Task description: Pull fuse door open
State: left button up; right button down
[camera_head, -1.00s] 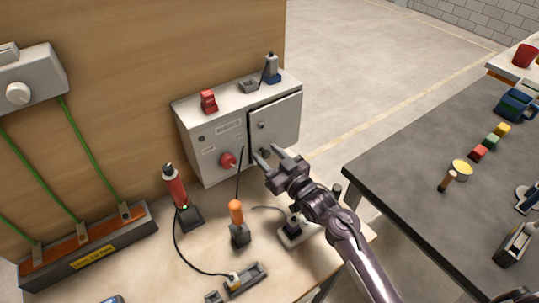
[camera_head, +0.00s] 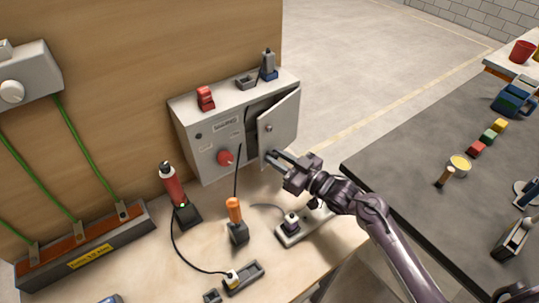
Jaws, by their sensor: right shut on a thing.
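The fuse door (camera_head: 281,122) is a grey panel on the right of the grey cabinet (camera_head: 212,142), and it stands partly open. A dark gap shows between its left edge and the cabinet front. My right gripper (camera_head: 268,157) is at the door's lower left part and is shut on it, though the fingers partly hide the grip. A red knob (camera_head: 225,158) sits on the cabinet front left of the door. My left gripper is not in view.
An orange-handled tool (camera_head: 235,212) and a red-and-black tool (camera_head: 172,183) stand in holders on the wooden bench. A power strip (camera_head: 291,233) lies below my right arm. A dark table (camera_head: 430,165) with several small items is to the right.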

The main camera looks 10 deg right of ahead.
jog(key=shift+s+d+n+g+y+b, duration=0.25)
jog(key=shift+s+d+n+g+y, duration=0.15)
jog(key=shift+d+g+y, duration=0.2)
jog(key=shift+s+d+n+g+y+b, duration=0.25)
jog(key=shift+d+n+g+y, duration=0.25)
jog(key=shift+y, duration=0.1)
jog(key=c, duration=1.2)
grip_release()
jog(key=shift+c, duration=0.2)
jog(key=b+v, duration=0.2)
jog(key=v, duration=0.6)
